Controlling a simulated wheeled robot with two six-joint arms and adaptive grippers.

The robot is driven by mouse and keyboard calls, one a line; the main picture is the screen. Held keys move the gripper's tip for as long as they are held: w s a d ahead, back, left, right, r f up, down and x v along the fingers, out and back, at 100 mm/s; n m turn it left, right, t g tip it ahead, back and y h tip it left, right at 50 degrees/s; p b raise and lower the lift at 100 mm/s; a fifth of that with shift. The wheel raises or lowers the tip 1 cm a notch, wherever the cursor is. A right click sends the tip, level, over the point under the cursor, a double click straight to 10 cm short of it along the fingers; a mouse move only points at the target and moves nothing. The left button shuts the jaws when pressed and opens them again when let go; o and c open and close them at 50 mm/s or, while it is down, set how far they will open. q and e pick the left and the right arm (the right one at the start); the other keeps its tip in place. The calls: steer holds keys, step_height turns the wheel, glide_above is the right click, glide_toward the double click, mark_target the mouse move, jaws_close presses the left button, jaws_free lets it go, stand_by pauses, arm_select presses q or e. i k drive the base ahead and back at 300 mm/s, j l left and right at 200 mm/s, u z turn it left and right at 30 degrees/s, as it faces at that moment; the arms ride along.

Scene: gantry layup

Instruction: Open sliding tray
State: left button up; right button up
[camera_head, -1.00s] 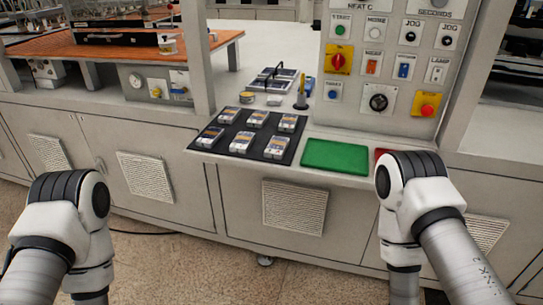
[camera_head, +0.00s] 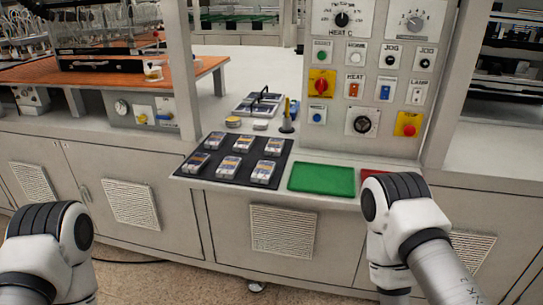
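No part is plainly a sliding tray. The tray-like things in the head view are a black mat or tray (camera_head: 222,178) with several small labelled packs on it, a green tray (camera_head: 321,179) to its right, and a red tray (camera_head: 374,174) partly hidden behind my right arm. A dark-framed tray with a handle (camera_head: 259,103) stands farther back on the white worktop. My arms show at the lower left and lower right, but both grippers are below the picture's edge. Neither arm is seen touching a tray.
A control panel (camera_head: 363,90) with knobs and switches rises behind the green tray. A yellow-topped post (camera_head: 288,117) stands near it. An orange work surface (camera_head: 120,74) is at the left. Cabinet fronts with vents (camera_head: 283,232) close off the space below the worktop.

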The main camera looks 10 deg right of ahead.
mark_target(131, 66)
steer(key=i+j, duration=0.2)
steer(key=i+j+z, duration=0.1)
steer(key=j, duration=0.35)
steer(key=i+j, duration=0.25)
steer(key=j+z, duration=0.05)
